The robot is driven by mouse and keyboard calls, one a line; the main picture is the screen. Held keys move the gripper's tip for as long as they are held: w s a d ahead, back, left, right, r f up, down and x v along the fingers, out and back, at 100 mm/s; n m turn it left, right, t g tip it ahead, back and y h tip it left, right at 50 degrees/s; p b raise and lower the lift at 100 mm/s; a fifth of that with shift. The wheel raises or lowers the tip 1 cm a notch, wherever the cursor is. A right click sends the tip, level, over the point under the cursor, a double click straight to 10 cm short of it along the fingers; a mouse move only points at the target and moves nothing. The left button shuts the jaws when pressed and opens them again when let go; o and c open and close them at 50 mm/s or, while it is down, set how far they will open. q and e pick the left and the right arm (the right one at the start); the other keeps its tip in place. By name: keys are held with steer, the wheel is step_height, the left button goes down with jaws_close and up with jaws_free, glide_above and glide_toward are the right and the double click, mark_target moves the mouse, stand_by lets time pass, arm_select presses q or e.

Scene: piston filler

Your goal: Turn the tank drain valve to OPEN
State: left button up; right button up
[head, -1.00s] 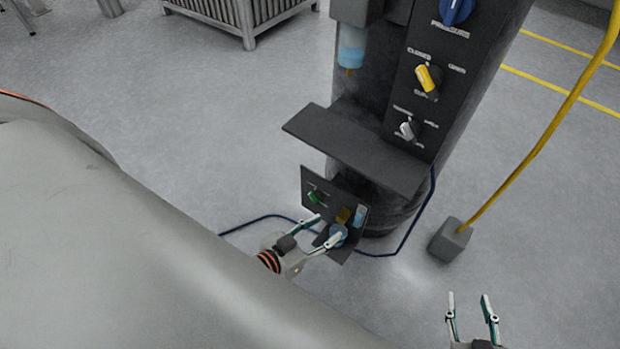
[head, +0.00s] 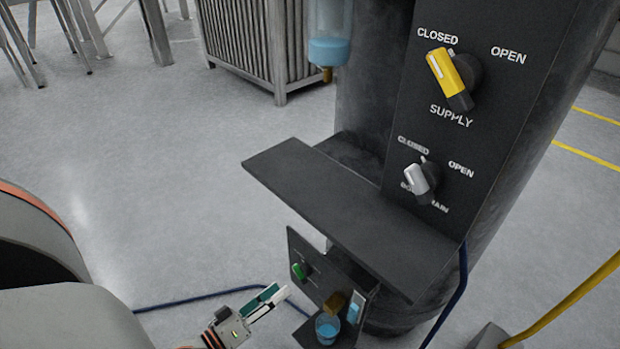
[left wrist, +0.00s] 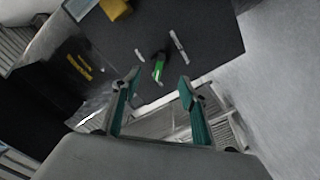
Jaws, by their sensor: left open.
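A small green valve handle (head: 298,271) sits on the low black panel (head: 313,282) under the shelf. The label beside it is too small to read; I take it as the tank drain valve. My left gripper (head: 281,293) is just below and in front of this handle in the head view. In the left wrist view the green handle (left wrist: 158,67) shows between and beyond the open fingertips (left wrist: 160,80), with nothing gripped. I cannot tell how far off it is. My right gripper is out of view.
A cup with blue liquid (head: 327,328) stands below a brass outlet (head: 334,303). The black shelf (head: 335,215) juts out above the panel. The yellow SUPPLY handle (head: 447,76) and a white drain handle (head: 417,178) are higher up. Blue hose (head: 190,302) lies on the floor.

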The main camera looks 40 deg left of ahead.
mark_target(297, 275)
arm_select(q)
steer(key=w, duration=0.5)
steer(key=w+b, duration=0.1)
steer(key=w, duration=0.1)
steer(key=shift+w+d+r, duration=0.15)
steer(key=shift+w+d, duration=0.15)
steer(key=shift+w, duration=0.05)
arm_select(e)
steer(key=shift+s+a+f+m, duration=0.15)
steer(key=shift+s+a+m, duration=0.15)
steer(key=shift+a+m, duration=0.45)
arm_select(q)
steer(key=shift+c, duration=0.4)
steer(key=c, duration=1)
